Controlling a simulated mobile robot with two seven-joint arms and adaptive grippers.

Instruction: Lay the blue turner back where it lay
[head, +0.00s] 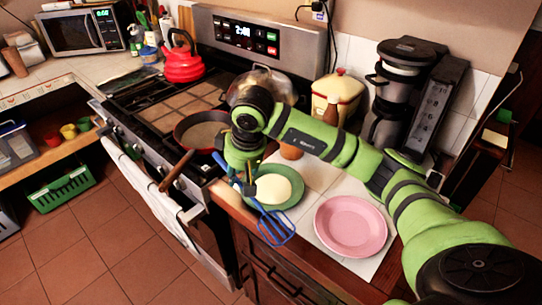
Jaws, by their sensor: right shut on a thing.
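The blue turner (275,226) hangs from my right gripper (247,184), its slotted blue head pointing down and to the right, near the counter's front edge. My right gripper is shut on the turner's handle, which is mostly hidden by the gripper. The turner's head overlaps the front rim of the green plate in the picture; I cannot tell whether it touches anything. My left gripper is not in view.
A green plate (295,198) with a pale round item and a pink plate (350,226) are on the counter. A pan (203,132) and a red kettle (182,60) stand on the stove. A coffee machine (400,80) is at the back right.

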